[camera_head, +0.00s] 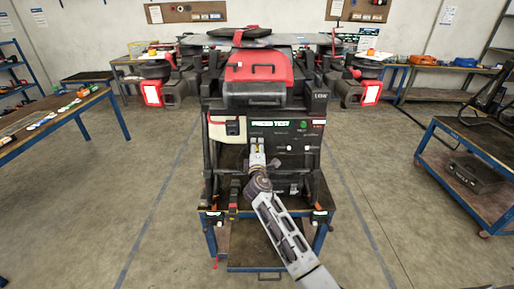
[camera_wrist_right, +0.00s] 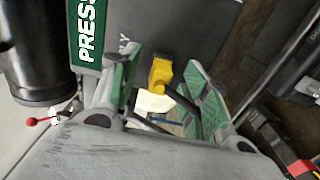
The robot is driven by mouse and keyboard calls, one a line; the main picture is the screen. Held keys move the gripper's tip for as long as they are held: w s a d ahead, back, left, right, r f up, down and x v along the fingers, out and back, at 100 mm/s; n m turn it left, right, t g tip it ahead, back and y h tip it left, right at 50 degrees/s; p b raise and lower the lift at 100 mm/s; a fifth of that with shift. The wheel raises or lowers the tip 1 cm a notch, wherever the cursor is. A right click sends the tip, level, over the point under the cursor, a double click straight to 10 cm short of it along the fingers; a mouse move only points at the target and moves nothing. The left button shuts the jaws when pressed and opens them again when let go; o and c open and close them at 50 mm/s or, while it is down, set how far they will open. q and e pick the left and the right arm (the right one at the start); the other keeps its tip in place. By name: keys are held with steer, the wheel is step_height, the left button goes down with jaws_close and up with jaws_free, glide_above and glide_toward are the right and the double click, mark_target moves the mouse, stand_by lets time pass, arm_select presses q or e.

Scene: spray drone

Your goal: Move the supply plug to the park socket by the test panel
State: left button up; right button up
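My right gripper (camera_head: 257,147) reaches up to the front of the dark test panel (camera_head: 290,136), below its green-and-white PRESS TEST label (camera_head: 270,123). In the right wrist view its green-padded fingers (camera_wrist_right: 160,85) stand apart on both sides of a yellow part (camera_wrist_right: 160,74), apparently the supply plug. Gaps show on both sides of the yellow part, and a dark cable runs from it toward the right finger. Panel lettering ending in "LY" is beside it. Two small pale round fittings show on the panel; I cannot tell which is the park socket. My left gripper is not in view.
A white tank (camera_head: 226,129) sits left of the panel, and a red-and-black drone body (camera_head: 258,75) is above. A blue-framed cart (camera_head: 264,244) stands below. In the wrist view, a red-tipped lever (camera_wrist_right: 32,121) and a black cylinder (camera_wrist_right: 35,55) are at left.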

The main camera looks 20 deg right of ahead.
jaws_close()
steer(key=shift+s, duration=0.15)
steer(key=shift+s+a, duration=0.15)
steer(key=shift+s, duration=0.3)
steer(key=shift+s+a, duration=0.1)
steer(key=shift+s, duration=0.15)
steer(key=shift+s+a, duration=0.1)
steer(key=shift+s, duration=0.2)
steer(key=shift+p+v, duration=0.45)
steer(key=shift+v, duration=1.35)
steer(key=shift+r, duration=0.1)
